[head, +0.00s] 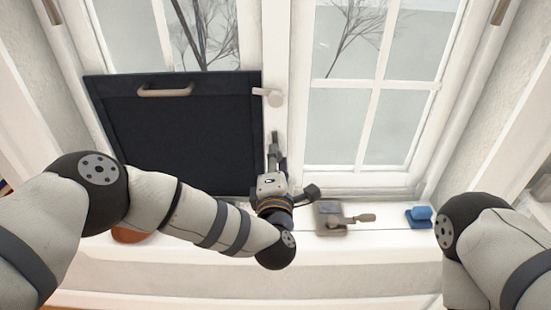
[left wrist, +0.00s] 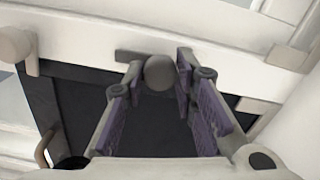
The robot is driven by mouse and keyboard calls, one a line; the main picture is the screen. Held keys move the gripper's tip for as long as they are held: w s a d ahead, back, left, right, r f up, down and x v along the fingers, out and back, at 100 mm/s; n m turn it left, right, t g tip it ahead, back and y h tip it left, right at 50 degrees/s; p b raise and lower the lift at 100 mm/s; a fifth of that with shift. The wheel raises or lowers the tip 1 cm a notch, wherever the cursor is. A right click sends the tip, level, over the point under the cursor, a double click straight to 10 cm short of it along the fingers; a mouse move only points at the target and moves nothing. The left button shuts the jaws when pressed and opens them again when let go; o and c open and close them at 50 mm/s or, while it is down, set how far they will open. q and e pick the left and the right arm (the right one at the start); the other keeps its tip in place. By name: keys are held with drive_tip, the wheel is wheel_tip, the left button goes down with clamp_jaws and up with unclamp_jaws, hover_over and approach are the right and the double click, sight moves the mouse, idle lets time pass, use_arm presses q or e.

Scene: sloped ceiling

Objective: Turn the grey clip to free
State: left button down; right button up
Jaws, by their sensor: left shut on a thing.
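The grey clip (head: 273,137) is on the white window post beside the right edge of the black panel (head: 180,140). Its bar points up along the post in the head view. In the left wrist view the clip's round knob (left wrist: 160,72) sits between my fingertips, with the bar reaching left over the white strip. My left gripper (head: 276,163) is shut on the clip; it also shows in the left wrist view (left wrist: 158,78). It hides the clip's lower part in the head view. My right arm shows at the right, but its gripper is out of view.
A beige turning handle (head: 271,95) is higher on the post. The panel has a beige pull handle (head: 165,91). On the sill are a grey device with a lever (head: 333,219), a blue block (head: 418,217) and an orange-brown object (head: 130,235) partly behind my left arm.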

use_arm(q)
drive_tip(key=shift+f+m, duration=0.1)
drive_tip(key=shift+m, duration=0.3)
drive_tip(key=c, duration=1.3)
unclamp_jaws()
drive_tip(key=shift+s, duration=0.1)
drive_tip(key=s, duration=1.2)
